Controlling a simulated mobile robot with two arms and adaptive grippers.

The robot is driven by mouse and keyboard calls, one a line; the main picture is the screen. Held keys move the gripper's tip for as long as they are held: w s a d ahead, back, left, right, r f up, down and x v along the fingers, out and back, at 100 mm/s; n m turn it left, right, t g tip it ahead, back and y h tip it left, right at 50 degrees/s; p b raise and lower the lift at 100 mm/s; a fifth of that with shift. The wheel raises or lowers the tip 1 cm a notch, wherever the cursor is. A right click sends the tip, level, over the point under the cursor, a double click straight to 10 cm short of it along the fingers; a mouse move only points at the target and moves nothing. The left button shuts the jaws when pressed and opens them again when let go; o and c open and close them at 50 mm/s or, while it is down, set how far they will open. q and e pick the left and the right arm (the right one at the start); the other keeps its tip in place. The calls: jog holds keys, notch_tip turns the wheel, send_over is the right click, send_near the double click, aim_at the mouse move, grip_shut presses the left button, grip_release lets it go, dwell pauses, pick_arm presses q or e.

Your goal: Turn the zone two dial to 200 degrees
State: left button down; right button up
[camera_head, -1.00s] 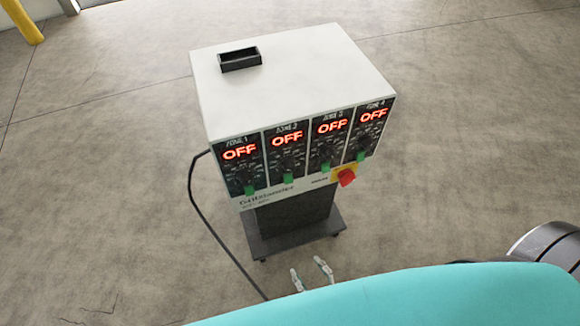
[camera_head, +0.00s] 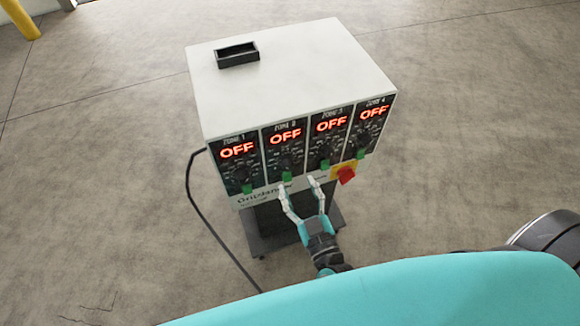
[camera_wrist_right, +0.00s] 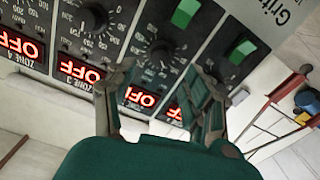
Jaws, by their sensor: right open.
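The white controller box (camera_head: 290,75) has several black zone panels on its front, each with a red OFF display. The zone two dial (camera_head: 287,161) is a black knob with white marks around it, under the ZONE 2 display (camera_head: 285,137). It also shows in the right wrist view (camera_wrist_right: 160,53), where the panel appears turned. My right gripper (camera_head: 298,184) is open and empty, in front of the lower panels. In the wrist view its fingers (camera_wrist_right: 164,78) spread either side of the zone two dial, apparently not touching it. My left gripper is out of view.
Green switches sit below the dials, one below zone two (camera_head: 287,176). A red knob on a yellow plate (camera_head: 346,175) is at the lower right. A black tray (camera_head: 237,55) is on top. A cable (camera_head: 205,220) hangs left. The concrete floor around is clear.

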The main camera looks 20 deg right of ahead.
aim_at(289, 168)
jog(key=w, duration=0.6)
jog(key=shift+w+a, duration=0.15)
jog(key=shift+w, duration=0.05)
grip_shut()
